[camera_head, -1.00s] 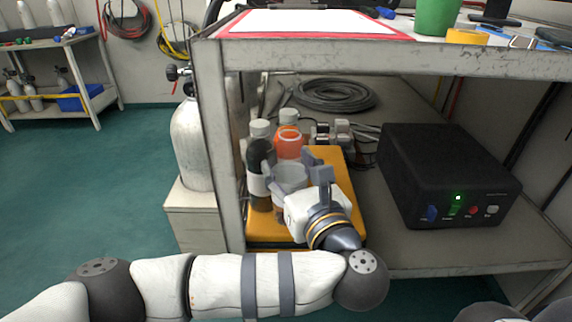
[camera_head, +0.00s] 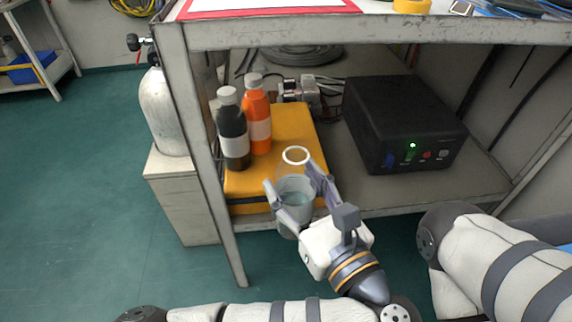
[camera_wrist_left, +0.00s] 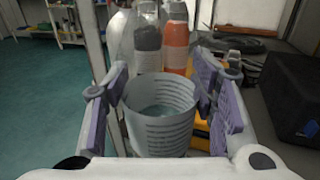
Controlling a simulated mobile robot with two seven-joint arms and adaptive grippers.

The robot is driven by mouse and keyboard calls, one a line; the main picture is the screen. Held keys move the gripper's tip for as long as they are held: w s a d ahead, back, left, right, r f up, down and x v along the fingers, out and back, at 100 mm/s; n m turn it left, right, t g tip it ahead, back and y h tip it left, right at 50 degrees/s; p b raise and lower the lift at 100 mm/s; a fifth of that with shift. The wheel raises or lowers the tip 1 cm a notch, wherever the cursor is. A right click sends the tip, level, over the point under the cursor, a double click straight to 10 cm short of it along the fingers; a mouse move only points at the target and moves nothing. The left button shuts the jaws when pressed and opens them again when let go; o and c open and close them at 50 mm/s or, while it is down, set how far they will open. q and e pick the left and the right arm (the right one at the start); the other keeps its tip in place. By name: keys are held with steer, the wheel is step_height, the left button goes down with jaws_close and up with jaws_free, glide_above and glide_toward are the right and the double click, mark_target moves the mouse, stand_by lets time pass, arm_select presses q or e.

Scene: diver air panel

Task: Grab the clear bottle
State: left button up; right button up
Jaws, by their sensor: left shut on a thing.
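The clear bottle (camera_head: 295,188) is see-through with a pale ring at its top and a light band around its body. My left gripper (camera_head: 294,194) is shut on it, one finger on each side, and holds it upright at the front edge of the yellow case. In the left wrist view the bottle (camera_wrist_left: 160,112) stands between the finger pads (camera_wrist_left: 162,108). A dark bottle (camera_head: 232,135) and an orange bottle (camera_head: 257,118), both with pale caps, stand on the case behind it. My right gripper is out of view; only part of that arm shows.
The yellow case (camera_head: 288,128) lies on the lower shelf (camera_head: 455,190). A black box (camera_head: 405,120) with a green light stands to its right. A shelf post (camera_head: 203,150) and a gas cylinder (camera_head: 163,112) are at left. The upper shelf edge (camera_head: 380,35) hangs above.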

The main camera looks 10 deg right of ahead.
arm_select(q)
steer(key=shift+s+d, duration=0.25)
steer(key=shift+s, duration=0.45)
stand_by(1.6)
